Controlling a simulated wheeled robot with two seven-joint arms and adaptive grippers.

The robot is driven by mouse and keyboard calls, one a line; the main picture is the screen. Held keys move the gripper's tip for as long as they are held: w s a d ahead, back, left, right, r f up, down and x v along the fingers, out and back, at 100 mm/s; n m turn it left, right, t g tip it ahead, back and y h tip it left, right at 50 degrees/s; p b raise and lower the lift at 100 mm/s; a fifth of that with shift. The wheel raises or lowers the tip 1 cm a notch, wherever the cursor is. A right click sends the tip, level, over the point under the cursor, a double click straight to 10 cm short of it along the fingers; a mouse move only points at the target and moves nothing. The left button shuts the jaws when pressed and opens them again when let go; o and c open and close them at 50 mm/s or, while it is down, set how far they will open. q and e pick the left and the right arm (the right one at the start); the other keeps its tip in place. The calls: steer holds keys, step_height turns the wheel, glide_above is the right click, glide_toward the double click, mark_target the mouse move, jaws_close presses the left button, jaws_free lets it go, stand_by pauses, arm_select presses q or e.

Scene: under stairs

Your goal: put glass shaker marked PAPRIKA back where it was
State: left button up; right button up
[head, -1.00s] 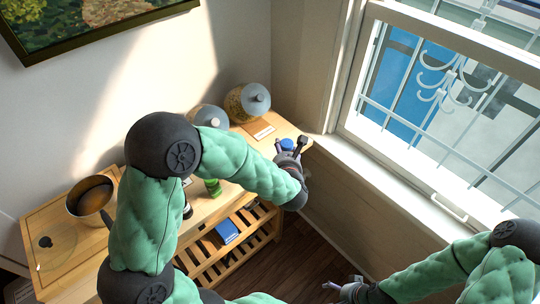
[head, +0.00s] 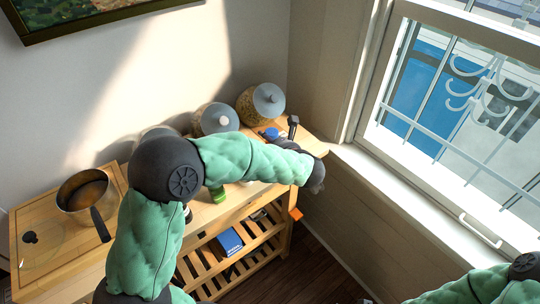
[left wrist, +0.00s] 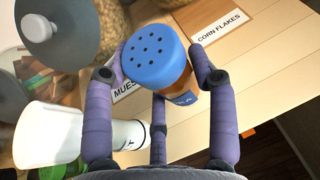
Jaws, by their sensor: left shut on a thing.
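The glass shaker (left wrist: 182,85) has a blue cap with holes, orange-brown contents and a partly hidden blue label. My left gripper (left wrist: 165,80) is shut around it, with fingers on both sides. In the head view the blue cap (head: 271,133) shows at my left gripper (head: 284,132), over the right end of the wooden top, near the jars. I cannot tell whether the shaker's base touches the wood. A CORN FLAKES card (left wrist: 220,40) lies beyond it, and a card reading MUES (left wrist: 124,90) is partly hidden by it. My right gripper is out of view.
Lidded jars (head: 259,105) stand along the wall. A white-capped shaker (left wrist: 48,135) is left of my gripper in the wrist view. A pot (head: 84,190) stands at the left. A blue box (head: 229,241) is on the slatted shelf. Bare wood lies around the cards.

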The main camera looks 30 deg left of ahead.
arm_select(q)
steer(key=shift+f+b, duration=0.8)
steer(key=shift+f, duration=1.4)
steer(key=shift+f, duration=0.15)
steer(key=o, duration=1.6)
steer(key=shift+c, duration=0.2)
